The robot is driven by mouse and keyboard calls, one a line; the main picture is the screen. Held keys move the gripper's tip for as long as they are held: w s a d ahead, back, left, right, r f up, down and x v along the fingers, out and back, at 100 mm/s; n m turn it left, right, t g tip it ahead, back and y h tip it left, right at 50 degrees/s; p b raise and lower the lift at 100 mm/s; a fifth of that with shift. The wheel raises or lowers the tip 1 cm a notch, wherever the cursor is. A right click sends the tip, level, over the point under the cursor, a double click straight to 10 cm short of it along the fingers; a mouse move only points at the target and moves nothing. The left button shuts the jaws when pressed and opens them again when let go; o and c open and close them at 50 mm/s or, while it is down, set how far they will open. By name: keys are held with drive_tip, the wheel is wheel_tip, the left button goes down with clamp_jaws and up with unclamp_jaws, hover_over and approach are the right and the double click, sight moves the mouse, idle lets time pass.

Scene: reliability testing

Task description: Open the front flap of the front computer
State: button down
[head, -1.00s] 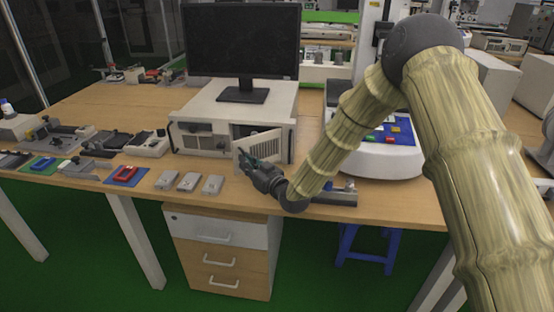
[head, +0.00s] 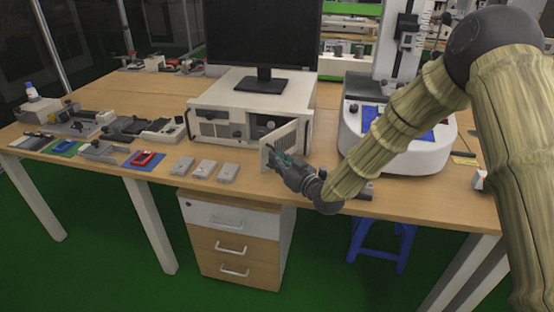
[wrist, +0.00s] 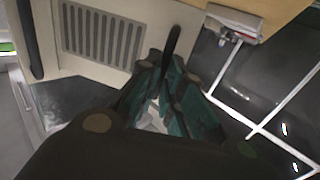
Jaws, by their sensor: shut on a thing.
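The front computer (head: 262,99) is a beige box on the wooden table. Its front flap (head: 286,138), a pale vented panel, stands swung outward from the right part of the front, with a dark recess (head: 262,122) behind it. My gripper (head: 274,156) is at the flap's free edge, low on its outer side, and is shut on it. In the wrist view, the flap's slotted vent (wrist: 100,35) lies at upper left. The teal fingers (wrist: 172,85) meet beside a dark curved piece (wrist: 173,45), maybe the flap's handle. The exact contact is hidden.
A monitor (head: 262,40) stands on the computer. Several small grey boxes (head: 204,169) lie left of my gripper near the table edge. A white machine (head: 400,152) stands to the right, behind my arm. A drawer cabinet (head: 232,245) is under the table.

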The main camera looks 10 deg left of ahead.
drive_tip(key=shift+w+d+r, duration=0.5)
drive_tip(key=shift+w+d, duration=0.1)
drive_tip(key=shift+w, duration=0.15)
drive_tip(key=c, duration=1.7)
unclamp_jaws()
drive_tip(key=shift+f, duration=0.1)
drive_tip(key=shift+o, duration=0.7)
drive_tip(key=shift+w+d+f, duration=0.1)
drive_tip(key=shift+w, duration=0.1)
drive_tip(key=shift+s+a+f, duration=0.1)
drive_tip(key=shift+s+a, duration=0.1)
drive_tip(key=shift+a, duration=0.1)
drive_tip(key=shift+s, duration=0.1)
drive_tip(key=v, duration=1.2)
drive_tip(key=shift+s+f, duration=0.1)
drive_tip(key=shift+c, duration=0.5)
